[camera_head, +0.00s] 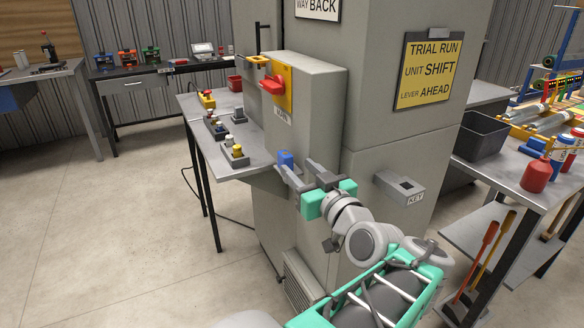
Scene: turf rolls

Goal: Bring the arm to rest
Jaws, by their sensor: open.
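My gripper (302,170) is in front of the grey machine cabinet (385,135), with its jaws apart and nothing seen between them. Its two grey fingers extend from green mounts and point up and left. A small blue part (286,158) shows just beyond the left fingertip; I cannot tell whether they touch. My arm is bent and reaches up from the bottom right, in front of the cabinet's lower part.
A key holder (399,187) juts from the cabinet right of my gripper. A grey box with a red switch (271,86) and a control shelf (196,113) stand left. A bench with a dark bin (481,136) and red bottle (536,175) is right.

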